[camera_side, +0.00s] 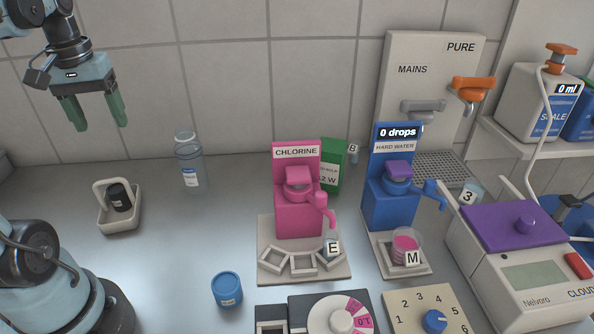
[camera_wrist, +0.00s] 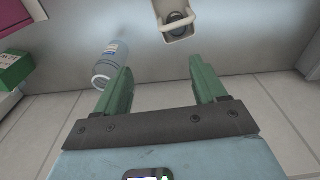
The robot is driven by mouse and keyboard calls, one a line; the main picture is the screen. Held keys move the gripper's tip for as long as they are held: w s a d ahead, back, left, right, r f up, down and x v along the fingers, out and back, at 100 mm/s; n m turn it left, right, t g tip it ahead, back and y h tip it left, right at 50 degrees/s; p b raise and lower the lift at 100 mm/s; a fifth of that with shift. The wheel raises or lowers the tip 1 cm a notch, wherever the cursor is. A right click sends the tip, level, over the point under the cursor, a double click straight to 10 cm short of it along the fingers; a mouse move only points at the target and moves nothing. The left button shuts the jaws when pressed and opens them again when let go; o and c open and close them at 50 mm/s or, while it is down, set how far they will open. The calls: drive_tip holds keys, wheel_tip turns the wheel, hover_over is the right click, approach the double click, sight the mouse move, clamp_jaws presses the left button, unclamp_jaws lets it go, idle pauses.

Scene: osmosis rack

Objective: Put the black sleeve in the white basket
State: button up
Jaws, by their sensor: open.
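A black cylinder with a pale label, which looks like the black sleeve (camera_side: 117,200), sits inside the white basket (camera_side: 134,221) at the left of the bench. In the wrist view the white basket (camera_wrist: 189,33) is at the top edge, with the round dark end of the black sleeve (camera_wrist: 177,17) inside it. My gripper (camera_side: 96,125) is open and empty, held well above the bench near the back wall, up and a little left of the basket. Its green fingers (camera_wrist: 160,68) point towards the basket in the wrist view, with nothing between them.
A clear bottle (camera_side: 189,165) stands right of the basket. A blue jar (camera_side: 227,290) stands at the front. The pink chlorine dispenser (camera_side: 298,205) and blue hard water dispenser (camera_side: 388,200) stand further right. The bench between basket and dispensers is mostly clear. The tiled wall is behind.

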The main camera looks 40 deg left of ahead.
drive_tip(key=w+d+f+m+t, duration=0.2)
drive_tip(key=w+d+m, duration=0.1)
drive_tip(key=d, duration=0.3)
drive_tip(key=w+d+f+m+t, duration=0.2)
drive_tip(key=w+d+f+m, duration=0.1)
drive_tip(key=d, duration=0.4)
drive_tip(key=w+d+f+m+t, duration=0.2)
drive_tip(key=d+m, duration=0.1)
drive_tip(key=d, duration=0.3)
drive_tip(key=shift+w+d+f+m+h, duration=0.3)
drive_tip(key=shift+w+d+m+h, duration=0.05)
drive_tip(key=shift+w+m+h, duration=0.05)
